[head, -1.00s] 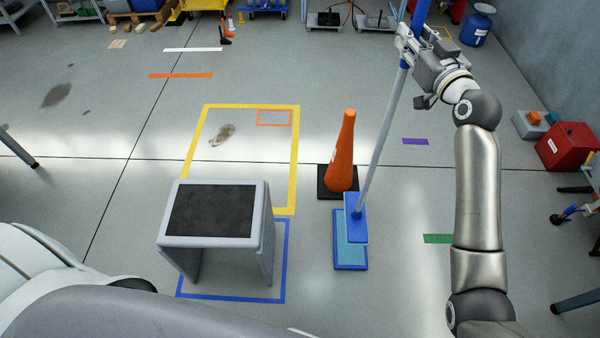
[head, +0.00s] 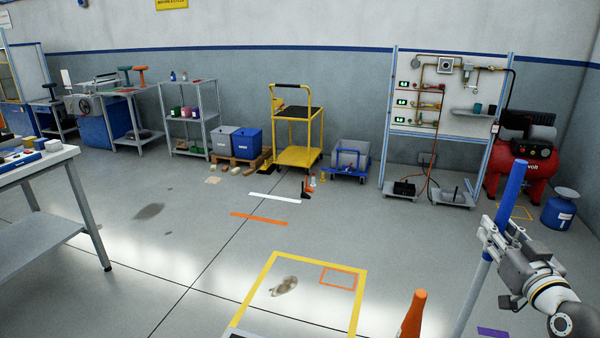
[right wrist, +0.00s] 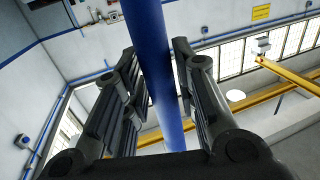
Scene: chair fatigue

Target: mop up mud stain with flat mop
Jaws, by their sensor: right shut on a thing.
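My right gripper (head: 502,248) is at the right of the head view, shut on the blue grip of the flat mop (head: 514,188). The mop stands nearly upright and its pole runs down out of the frame, so its head is hidden now. In the right wrist view the blue handle (right wrist: 150,50) passes between the gripper's fingers (right wrist: 165,95). A brownish mud stain (head: 284,286) lies on the floor inside the yellow taped rectangle (head: 262,268). A darker grey patch (head: 149,211) lies farther left on the floor. My left gripper is not in view.
An orange cone (head: 413,314) stands between the stain and the mop. A workbench (head: 50,205) is at the left. A yellow cart (head: 298,155), a blue trolley (head: 349,178) and a blue canister (head: 559,212) stand farther back.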

